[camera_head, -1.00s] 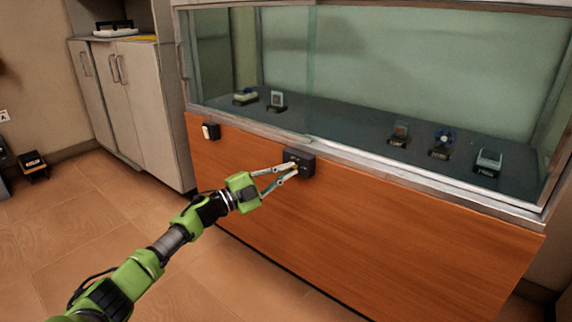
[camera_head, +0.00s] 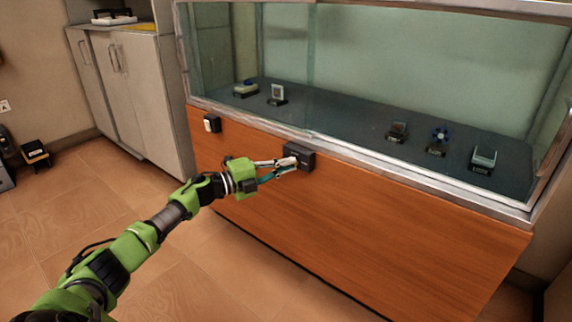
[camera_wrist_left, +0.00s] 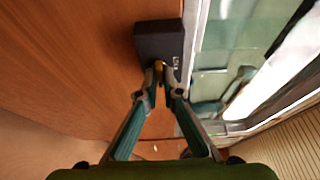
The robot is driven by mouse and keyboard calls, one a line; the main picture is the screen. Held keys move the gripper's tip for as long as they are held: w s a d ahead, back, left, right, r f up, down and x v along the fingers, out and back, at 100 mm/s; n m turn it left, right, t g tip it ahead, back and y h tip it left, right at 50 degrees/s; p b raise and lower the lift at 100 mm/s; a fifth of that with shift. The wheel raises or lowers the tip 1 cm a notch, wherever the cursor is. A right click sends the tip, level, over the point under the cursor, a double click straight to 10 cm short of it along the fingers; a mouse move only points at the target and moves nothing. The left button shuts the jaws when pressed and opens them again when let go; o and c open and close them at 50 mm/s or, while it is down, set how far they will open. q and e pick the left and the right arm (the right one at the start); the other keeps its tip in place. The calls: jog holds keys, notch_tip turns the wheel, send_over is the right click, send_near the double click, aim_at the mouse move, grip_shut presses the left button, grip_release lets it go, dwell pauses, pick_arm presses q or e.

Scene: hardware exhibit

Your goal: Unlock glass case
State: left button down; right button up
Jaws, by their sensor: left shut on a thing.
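The glass case (camera_head: 400,75) stands on an orange wooden base (camera_head: 340,215). A black lock box (camera_head: 306,158) is fixed on the front of the base, just under the metal rim; it also shows in the left wrist view (camera_wrist_left: 158,40). My left gripper (camera_head: 293,163) is at the front of this box. In the left wrist view its fingertips (camera_wrist_left: 162,72) are closed on a small yellow thing at the box's face, perhaps a key. The fingers hide most of it. My right gripper is in neither view.
Several small exhibits, such as one with a blue wheel (camera_head: 440,135), stand inside the case. A small black and white box (camera_head: 212,124) sits on the base further left. A grey cabinet (camera_head: 125,85) stands at left. The tiled floor (camera_head: 200,275) in front is clear.

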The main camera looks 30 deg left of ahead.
pick_arm(q)
jog(key=shift+r, duration=0.2)
jog(key=c, duration=2.2)
grip_release()
jog(key=shift+w, duration=0.1)
jog(key=shift+d+f, duration=0.1)
jog(key=shift+f, duration=0.05)
jog(key=v, duration=1.2)
